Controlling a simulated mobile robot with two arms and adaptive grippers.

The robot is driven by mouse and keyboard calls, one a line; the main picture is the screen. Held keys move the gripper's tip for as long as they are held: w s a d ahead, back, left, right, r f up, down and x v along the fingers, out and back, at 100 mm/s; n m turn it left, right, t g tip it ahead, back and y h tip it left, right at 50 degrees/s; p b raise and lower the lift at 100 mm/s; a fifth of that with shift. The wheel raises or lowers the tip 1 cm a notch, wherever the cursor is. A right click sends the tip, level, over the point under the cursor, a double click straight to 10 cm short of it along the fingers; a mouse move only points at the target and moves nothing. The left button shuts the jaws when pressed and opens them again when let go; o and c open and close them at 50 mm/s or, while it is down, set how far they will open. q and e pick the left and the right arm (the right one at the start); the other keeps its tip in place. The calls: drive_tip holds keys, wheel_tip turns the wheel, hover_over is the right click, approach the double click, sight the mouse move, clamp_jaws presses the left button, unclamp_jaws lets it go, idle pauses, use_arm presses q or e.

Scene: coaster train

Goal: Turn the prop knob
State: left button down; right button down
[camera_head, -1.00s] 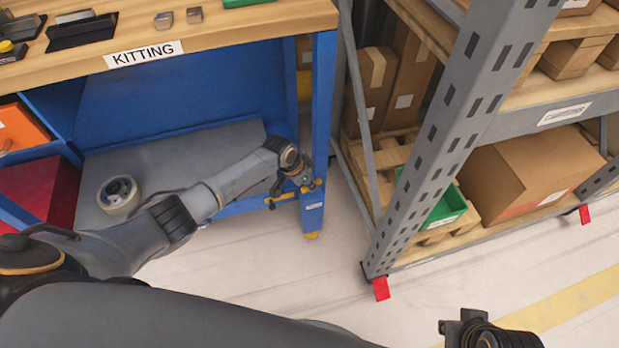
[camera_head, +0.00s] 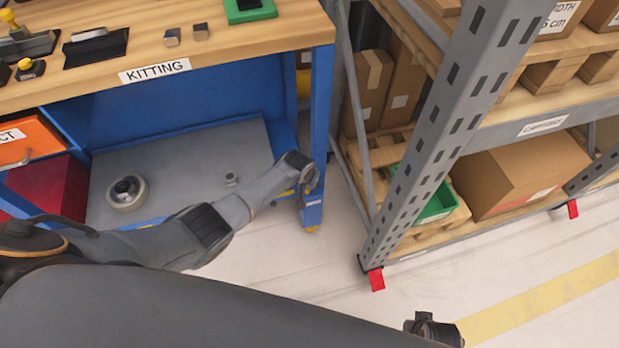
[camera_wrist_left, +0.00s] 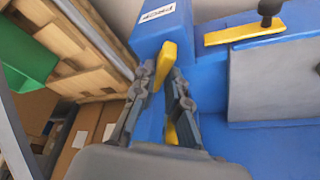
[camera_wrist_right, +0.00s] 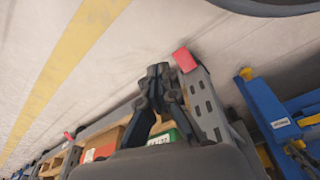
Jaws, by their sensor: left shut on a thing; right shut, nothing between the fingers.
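The knob is a yellow elongated grip (camera_wrist_left: 167,58) on the blue bench leg (camera_wrist_left: 150,32), just below a white label whose text I cannot read surely. My left gripper (camera_wrist_left: 160,74) has its fingers on both sides of the knob and is shut on it. In the head view my left wrist is at the blue leg (camera_head: 322,130), and its fingers and the knob are mostly hidden behind the arm. My right gripper (camera_wrist_right: 158,72) is shut and empty, over the floor. It also shows at the bottom of the head view (camera_head: 430,326).
A yellow plate with a black knob (camera_wrist_left: 245,33) is beside the leg. The KITTING bench (camera_head: 220,50) has a grey lower shelf (camera_head: 185,155) with a tape roll (camera_head: 126,192). A grey rack (camera_head: 420,150) with boxes and a green bin (camera_head: 436,207) stands close right. Floor in front is clear.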

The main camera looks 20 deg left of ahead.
use_arm(q)
drive_tip(key=shift+d+n+y, duration=0.15)
drive_tip(key=shift+n+y, duration=0.25)
drive_tip(key=shift+n, duration=0.6)
drive_tip(key=shift+n+y, duration=0.3)
drive_tip(key=shift+n, duration=0.5)
drive_tip(key=shift+d+f+n+g+y, duration=0.1)
drive_tip(key=shift+n+g+y, duration=0.25)
drive_tip(key=shift+n, duration=0.65)
drive_tip(key=shift+n+y+b, duration=0.25)
drive_tip(key=shift+n+b, duration=0.1)
drive_tip(key=shift+n, duration=0.35)
use_arm(e)
drive_tip(key=shift+w+r, duration=0.2)
drive_tip(key=shift+r, duration=0.2)
use_arm(q)
drive_tip(key=c, duration=1.6)
unclamp_jaws()
drive_tip(key=shift+c, duration=0.2)
use_arm(e)
drive_tip(key=shift+s+d, duration=0.1)
drive_tip(key=shift+s, duration=0.05)
